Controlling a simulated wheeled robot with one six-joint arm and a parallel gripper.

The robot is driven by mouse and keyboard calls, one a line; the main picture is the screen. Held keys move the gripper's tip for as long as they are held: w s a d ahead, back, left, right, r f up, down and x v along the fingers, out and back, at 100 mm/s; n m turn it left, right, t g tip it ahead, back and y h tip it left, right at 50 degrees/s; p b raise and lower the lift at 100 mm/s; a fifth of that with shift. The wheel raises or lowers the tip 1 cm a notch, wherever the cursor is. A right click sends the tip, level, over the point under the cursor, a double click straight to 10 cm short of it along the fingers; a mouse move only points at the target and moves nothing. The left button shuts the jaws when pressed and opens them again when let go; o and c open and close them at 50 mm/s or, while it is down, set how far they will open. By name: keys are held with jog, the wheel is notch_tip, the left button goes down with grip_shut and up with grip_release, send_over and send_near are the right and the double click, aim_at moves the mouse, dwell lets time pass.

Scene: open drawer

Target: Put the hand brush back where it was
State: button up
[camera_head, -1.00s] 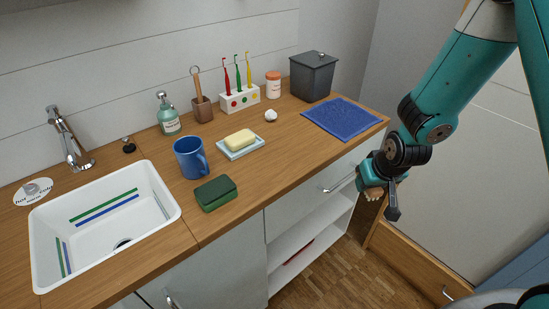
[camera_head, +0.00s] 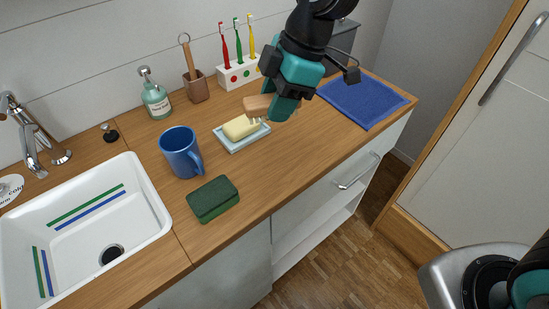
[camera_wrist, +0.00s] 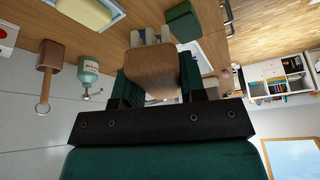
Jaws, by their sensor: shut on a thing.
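The hand brush (camera_head: 258,106) has a pale wooden body and light bristles pointing down. My gripper (camera_head: 284,106) is shut on it and holds it above the counter, just right of the soap dish (camera_head: 238,145) in the head view. The brush body also fills the middle of the wrist view (camera_wrist: 152,72), between my fingers, with its bristles toward the top of the picture. The yellow soap (camera_head: 240,127) lies on its dish. My arm hides part of the counter behind the gripper.
A blue mug (camera_head: 181,153), a green sponge (camera_head: 213,199), a soap dispenser (camera_head: 155,97), a brown holder (camera_head: 195,86) and a toothbrush stand (camera_head: 236,73) stand nearby. A blue cloth (camera_head: 362,101) lies right. The counter's front (camera_head: 285,165) is clear. The white sink (camera_head: 95,225) is left.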

aim_at(271, 171)
notch_tip(271, 171, down, 16)
jog(key=shift+r+p, duration=0.1)
jog(key=shift+p, duration=0.2)
jog(key=o, duration=0.9)
jog(key=s+b+v, duration=0.1)
jog(key=v, duration=1)
jog(key=s+d+r+m, duration=0.2)
jog(key=s+r+m, duration=0.1)
jog(key=s+m, duration=0.1)
jog(key=s+d+r+m, duration=0.2)
jog(key=s+r+m, duration=0.2)
jog(key=s, duration=0.3)
jog(key=s+d+r+m+t, duration=0.1)
jog(key=s+d+r+m, duration=0.2)
jog(key=s+r+m, duration=0.1)
jog(key=shift+s+r+m, duration=0.25)
jog(key=shift+s+m, duration=0.4)
jog(key=shift+m, duration=0.05)
